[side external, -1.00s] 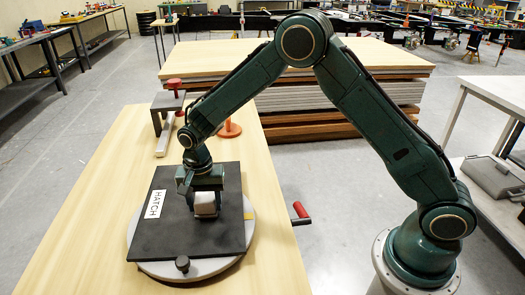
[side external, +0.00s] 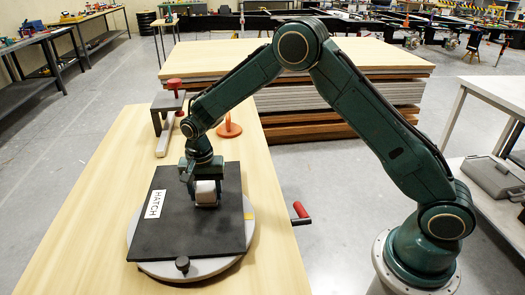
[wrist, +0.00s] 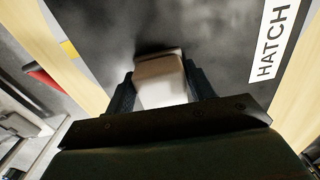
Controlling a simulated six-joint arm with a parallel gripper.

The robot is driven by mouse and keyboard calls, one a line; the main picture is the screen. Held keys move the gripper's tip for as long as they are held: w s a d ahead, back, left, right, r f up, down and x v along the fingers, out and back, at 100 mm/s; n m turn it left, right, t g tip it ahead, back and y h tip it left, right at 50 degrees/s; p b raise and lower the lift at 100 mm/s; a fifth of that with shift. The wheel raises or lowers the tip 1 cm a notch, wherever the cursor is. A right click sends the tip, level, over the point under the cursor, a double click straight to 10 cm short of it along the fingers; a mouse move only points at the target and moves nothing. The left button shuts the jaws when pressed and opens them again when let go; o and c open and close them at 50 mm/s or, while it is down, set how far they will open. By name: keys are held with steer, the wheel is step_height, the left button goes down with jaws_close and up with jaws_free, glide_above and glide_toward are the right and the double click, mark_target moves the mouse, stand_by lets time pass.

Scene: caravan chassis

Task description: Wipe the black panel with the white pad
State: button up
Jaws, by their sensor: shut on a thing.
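The black panel (side external: 180,235) lies flat on a round grey turntable (side external: 160,268) on the wooden bench. It bears a white HATCH label (side external: 154,204) near its left edge. My gripper (side external: 204,185) is above the upper right part of the panel and shut on the white pad (side external: 206,193). In the wrist view, the pad (wrist: 160,80) sits between both fingers, its far end at the panel (wrist: 215,45). Whether it presses on the panel is hard to tell. The panel's surface looks smudged with greyish patches in the wrist view.
A dark knob (side external: 182,264) stands at the turntable's front edge. A red-handled crank (side external: 300,213) sticks out at the bench's right side. A clamp (side external: 168,115) and an orange disc with a peg (side external: 229,129) stand behind the panel. The bench's left front is clear.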

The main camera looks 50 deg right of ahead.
steer(key=shift+w+d, duration=1.85)
steer(key=shift+d, duration=0.15)
step_height(320, 180, up, 8)
steer(key=shift+w+d+r, duration=0.1)
